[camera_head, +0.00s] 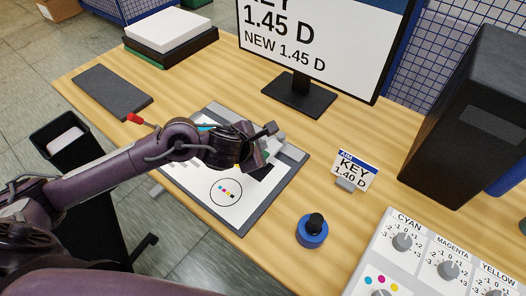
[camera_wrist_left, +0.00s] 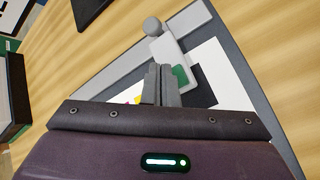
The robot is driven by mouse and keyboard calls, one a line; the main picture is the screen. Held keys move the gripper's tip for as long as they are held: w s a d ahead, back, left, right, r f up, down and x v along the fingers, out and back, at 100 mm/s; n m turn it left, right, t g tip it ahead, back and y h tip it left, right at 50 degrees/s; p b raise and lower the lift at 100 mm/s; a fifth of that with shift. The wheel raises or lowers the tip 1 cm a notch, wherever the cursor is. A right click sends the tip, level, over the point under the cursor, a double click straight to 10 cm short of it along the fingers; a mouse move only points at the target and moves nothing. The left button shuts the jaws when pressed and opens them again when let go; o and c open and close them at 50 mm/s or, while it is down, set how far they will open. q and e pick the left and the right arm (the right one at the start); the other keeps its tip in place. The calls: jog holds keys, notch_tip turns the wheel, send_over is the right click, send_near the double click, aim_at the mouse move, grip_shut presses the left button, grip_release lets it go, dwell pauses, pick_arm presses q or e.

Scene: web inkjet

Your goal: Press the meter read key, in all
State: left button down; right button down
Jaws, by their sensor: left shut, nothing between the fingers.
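The meter (camera_wrist_left: 172,50) is a pale grey-white handheld device with a rounded grey end and a green patch (camera_wrist_left: 180,74). It lies on the printed sheet (camera_head: 210,197) on a dark board. In the head view the meter (camera_head: 277,147) is mostly hidden behind my left gripper (camera_head: 266,152). My left gripper is shut and empty, its fingertips (camera_wrist_left: 160,70) over or against the meter beside the green patch; I cannot tell whether they touch. The monitor (camera_head: 310,50) reads "KEY 1.45 D, NEW 1.45 D". My right gripper is not in view.
A card (camera_head: 355,172) reading "AIM KEY 1.40 D" stands right of the board. A blue-based black knob (camera_head: 312,231) and a dial panel (camera_head: 425,255) are at the front right. A dark box (camera_head: 470,115) stands at the right. A dark pad (camera_head: 112,91) lies at the left.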

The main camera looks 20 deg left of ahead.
pick_arm(q)
jog(key=shift+r+p, duration=1.55)
jog(key=shift+r, duration=0.7)
